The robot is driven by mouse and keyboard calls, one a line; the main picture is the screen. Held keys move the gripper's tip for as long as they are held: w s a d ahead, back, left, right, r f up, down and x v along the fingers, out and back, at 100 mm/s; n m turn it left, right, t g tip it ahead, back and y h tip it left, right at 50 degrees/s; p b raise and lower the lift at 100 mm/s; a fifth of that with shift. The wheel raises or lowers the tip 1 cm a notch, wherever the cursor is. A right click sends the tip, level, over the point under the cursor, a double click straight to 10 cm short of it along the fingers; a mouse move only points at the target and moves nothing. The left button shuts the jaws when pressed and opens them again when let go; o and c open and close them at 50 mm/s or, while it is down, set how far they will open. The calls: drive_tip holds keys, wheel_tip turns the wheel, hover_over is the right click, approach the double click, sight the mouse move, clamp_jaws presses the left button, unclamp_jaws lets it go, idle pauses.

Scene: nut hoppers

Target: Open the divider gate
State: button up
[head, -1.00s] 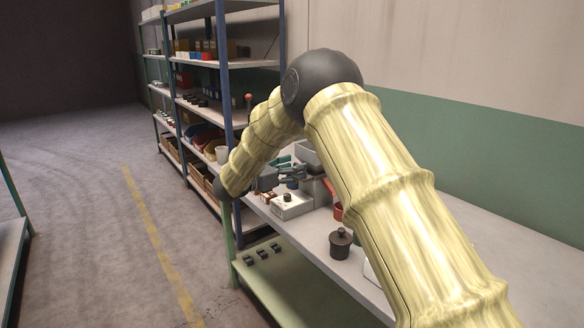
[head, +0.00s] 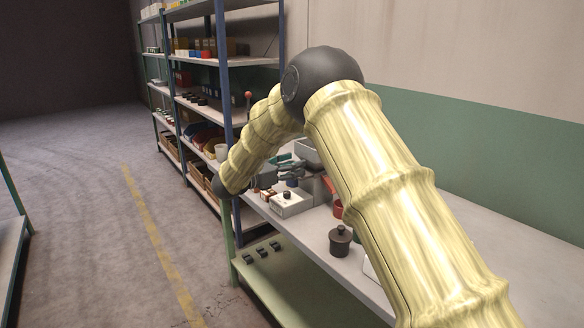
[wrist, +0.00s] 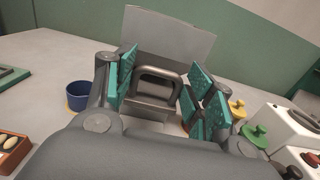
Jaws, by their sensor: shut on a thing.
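In the wrist view, my gripper (wrist: 162,84) has its teal pads on either side of a dark grey loop handle (wrist: 158,73), and it is shut on it. Behind the handle stands a light grey upright plate (wrist: 170,38), which seems to belong to the divider gate; how handle and plate join is hard to see. In the head view my gripper (head: 283,166) is small, beside a grey hopper (head: 308,151) on the bench, and my arm partly covers this area. The lower part of the gate is hidden by my gripper.
In the wrist view a blue cup (wrist: 78,95) stands left, a wooden tray (wrist: 12,150) lower left, and white boxes (wrist: 290,128) with knobs right. In the head view a dark lidded pot (head: 340,241) stands on the bench (head: 312,236); shelves (head: 205,62) stand behind.

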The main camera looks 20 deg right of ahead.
drive_tip(key=shift+b+v, duration=0.75)
drive_tip(key=shift+v, duration=0.85)
drive_tip(key=o, duration=1.2)
drive_tip(key=shift+a, duration=0.1)
drive_tip(key=v, duration=1.1)
drive_tip(key=shift+s+a, duration=0.15)
drive_tip(key=shift+a, duration=0.25)
